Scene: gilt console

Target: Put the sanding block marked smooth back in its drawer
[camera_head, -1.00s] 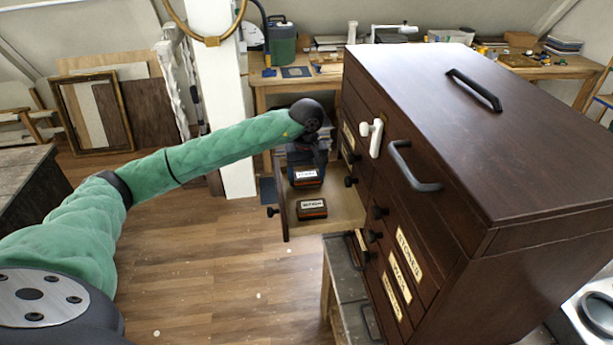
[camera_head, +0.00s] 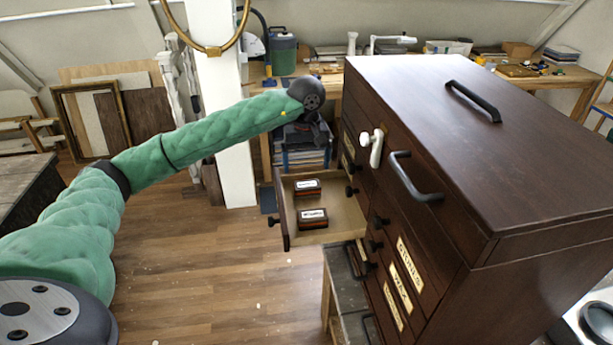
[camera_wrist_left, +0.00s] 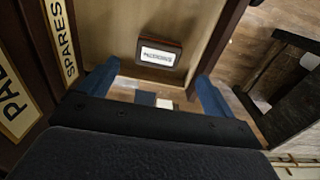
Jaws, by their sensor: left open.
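Two dark blocks with white labels lie in the open drawer (camera_head: 345,222) of the dark wooden chest. The farther block (camera_head: 307,188) and the nearer block (camera_head: 313,218) sit apart on its pale floor. I cannot read their labels in the head view. My left gripper (camera_head: 305,138) is above the far end of the drawer, clear of both blocks. In the left wrist view its blue fingers (camera_wrist_left: 158,72) are spread and empty. One labelled block (camera_wrist_left: 160,54) shows just beyond them, its lettering too blurred to read. My right gripper is out of view.
A SPARES plate (camera_wrist_left: 62,42) is beside the drawer. A workbench (camera_head: 545,80) stands behind. The floor left of the drawer is free.

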